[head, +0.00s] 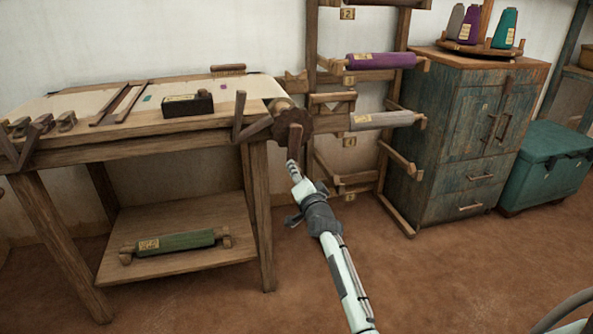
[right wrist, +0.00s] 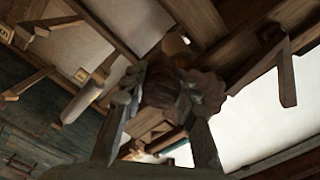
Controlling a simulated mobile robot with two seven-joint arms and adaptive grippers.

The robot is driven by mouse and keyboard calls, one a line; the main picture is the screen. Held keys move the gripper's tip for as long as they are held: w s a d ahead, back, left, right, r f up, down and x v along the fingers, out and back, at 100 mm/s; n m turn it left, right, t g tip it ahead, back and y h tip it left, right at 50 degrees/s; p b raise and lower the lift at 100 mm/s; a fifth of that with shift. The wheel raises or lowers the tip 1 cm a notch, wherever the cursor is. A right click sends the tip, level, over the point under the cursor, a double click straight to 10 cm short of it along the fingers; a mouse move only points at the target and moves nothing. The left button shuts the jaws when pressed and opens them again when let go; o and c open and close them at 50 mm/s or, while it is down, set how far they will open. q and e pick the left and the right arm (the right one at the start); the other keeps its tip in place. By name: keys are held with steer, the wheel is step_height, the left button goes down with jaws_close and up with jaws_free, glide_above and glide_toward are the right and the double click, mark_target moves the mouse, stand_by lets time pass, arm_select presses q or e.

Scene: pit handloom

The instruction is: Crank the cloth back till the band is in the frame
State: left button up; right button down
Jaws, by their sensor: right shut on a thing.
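Cream cloth (head: 240,91) lies over the bench top and runs to a roller (head: 282,105) at the bench's right end. A dark toothed wheel (head: 297,119) with a wooden crank handle (head: 295,142) is at that end. My right gripper (head: 293,168) is shut on the handle from below. In the right wrist view, the fingers (right wrist: 163,98) close around a dark brown piece (right wrist: 160,84). Two slim wooden bars (head: 122,103) lie across the cloth, with a small teal mark (head: 147,98) and a magenta mark (head: 223,87) to their right. I cannot make out a band. My left gripper is out of view.
A dark box (head: 188,105) sits on the bench. A green roll (head: 176,241) lies on the lower shelf. A rack with purple (head: 380,60) and grey (head: 382,120) rolls stands behind my right arm. A cabinet (head: 450,150) and teal chest (head: 545,165) stand right. The front floor is clear.

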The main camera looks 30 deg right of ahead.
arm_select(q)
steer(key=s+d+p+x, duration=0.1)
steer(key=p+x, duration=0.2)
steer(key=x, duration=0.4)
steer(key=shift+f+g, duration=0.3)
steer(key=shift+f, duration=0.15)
arm_select(e)
steer(key=shift+w+a+r+m, duration=0.2)
steer(key=shift+a+r+m, duration=0.1)
steer(key=shift+a+m, duration=0.55)
steer(key=shift+w+a+r+m, duration=0.2)
steer(key=shift+a+r+m, duration=0.15)
steer(key=shift+a+m, duration=0.55)
steer(key=shift+w+a+r+m, duration=0.25)
steer(key=shift+a+m, duration=0.25)
steer(key=shift+m, duration=0.65)
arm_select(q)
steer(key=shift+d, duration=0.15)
arm_select(e)
steer(key=c, duration=1.2)
jaws_free()
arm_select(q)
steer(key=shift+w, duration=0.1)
arm_select(e)
steer(key=shift+s, duration=0.1)
